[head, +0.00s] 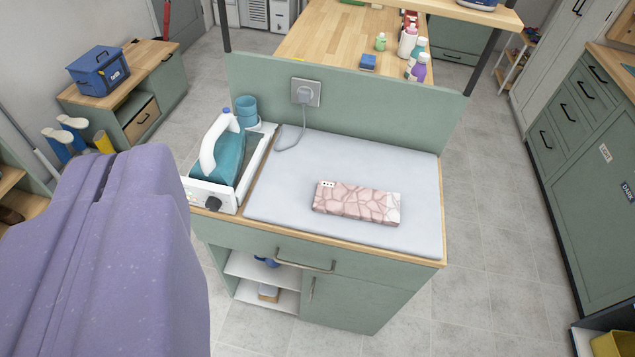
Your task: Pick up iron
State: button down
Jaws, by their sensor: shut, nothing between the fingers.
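The iron (230,158) is teal with a white handle. It rests on a white base (211,196) with a dark knob, at the left end of the green ironing cabinet. A grey cord (290,140) runs to a wall-type socket (305,92) on the cabinet's upright back panel. My gripper's fingers do not show in this view. A large purple speckled part fills the lower left, in front of and to the left of the iron. The iron's handle and body are in clear sight.
The green back panel (350,115) rises behind the pad. Grey tiled floor (480,250) is open to the right of the cabinet.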

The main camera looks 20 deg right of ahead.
aim_at(221, 160)
jog(key=i+j+z, duration=0.1)
jog(key=i, duration=0.35)
jog(key=i+j+z, duration=0.1)
jog(key=i, duration=0.35)
jog(key=i+j+z, duration=0.1)
jog(key=i+j, duration=0.25)
jog(key=i+j+z, duration=0.1)
jog(key=i+j, duration=0.15)
jog(key=i, duration=0.3)
